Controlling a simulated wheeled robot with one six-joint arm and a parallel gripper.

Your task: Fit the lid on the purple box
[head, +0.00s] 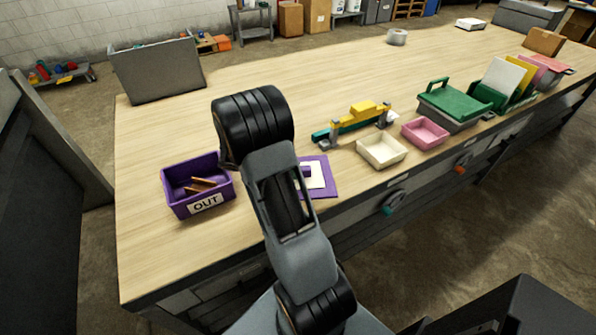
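The purple box (180,206) stands open on the left part of the workbench, with an OUT label on its front. A few brown pieces (200,184) lie inside it. A flat purple lid (328,187) with a white panel and a small purple knob lies on the bench to the right of the box. My arm crosses between box and lid and hides the lid's left part. My gripper cannot be made out; only my arm links show.
A cream tray (381,153), a pink tray (425,133), a yellow-green tool (352,121) and a green-lidded grey box (452,106) stand to the right. A grey panel (158,72) stands at the back left. Bare wood (150,135) lies behind the purple box.

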